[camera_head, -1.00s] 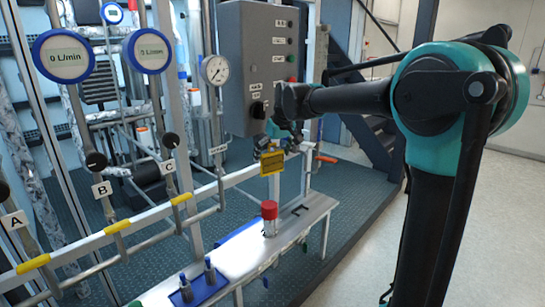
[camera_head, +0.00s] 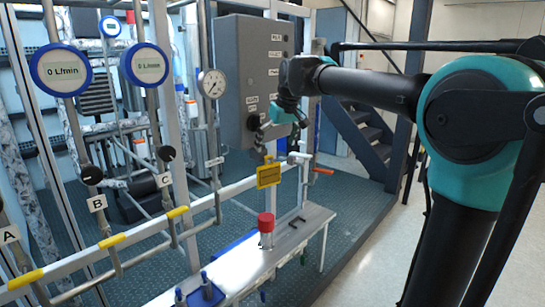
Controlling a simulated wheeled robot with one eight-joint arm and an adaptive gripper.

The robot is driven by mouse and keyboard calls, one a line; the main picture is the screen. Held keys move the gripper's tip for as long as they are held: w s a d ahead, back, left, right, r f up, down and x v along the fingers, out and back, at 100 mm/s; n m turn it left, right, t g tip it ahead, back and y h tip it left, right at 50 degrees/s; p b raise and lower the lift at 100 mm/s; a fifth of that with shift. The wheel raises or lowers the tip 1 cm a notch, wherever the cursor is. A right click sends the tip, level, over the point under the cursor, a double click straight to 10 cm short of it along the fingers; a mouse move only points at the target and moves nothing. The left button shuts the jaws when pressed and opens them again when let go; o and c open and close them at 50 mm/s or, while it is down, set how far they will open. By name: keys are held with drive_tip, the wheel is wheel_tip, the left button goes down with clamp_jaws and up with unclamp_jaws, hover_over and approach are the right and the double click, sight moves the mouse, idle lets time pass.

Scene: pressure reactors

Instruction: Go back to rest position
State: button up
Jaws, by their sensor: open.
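My black and teal arm (camera_head: 368,85) reaches in from the right, with its forearm nearly level. My gripper (camera_head: 266,145) hangs at its far end, open with nothing seen in it. It overlaps the lower part of the grey control box (camera_head: 240,75) in the picture, just above a yellow tag (camera_head: 269,175). I cannot tell whether it touches the box. My wrist hides part of the box's right side and its buttons.
A bench (camera_head: 285,245) below carries a red-capped bottle (camera_head: 266,228) and a blue holder (camera_head: 205,293). A rail with yellow-marked handles (camera_head: 111,241) runs along the left. Round flow meters (camera_head: 146,65) and a pressure gauge (camera_head: 212,84) stand behind. Floor is clear at right.

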drive_tip(key=s+d+f+m+h, duration=0.1)
drive_tip(key=s+d+f+m, duration=0.1)
drive_tip(key=s+d+f, duration=0.4)
drive_tip(key=s+d+f+m, duration=0.1)
drive_tip(key=d+f, duration=0.7)
drive_tip(key=f, duration=0.2)
drive_tip(key=s+d+f+m, duration=0.2)
drive_tip(key=s+d+f, duration=0.3)
drive_tip(key=s+f, duration=0.3)
drive_tip(key=s+d+f+m+h, duration=0.1)
drive_tip(key=s+d+f+m, duration=0.1)
drive_tip(key=s+d+f, duration=0.4)
drive_tip(key=s+f, duration=0.3)
drive_tip(key=s, duration=0.1)
drive_tip(key=shift+s+f+t+h, duration=0.2)
drive_tip(key=shift+f+t+h, duration=0.1)
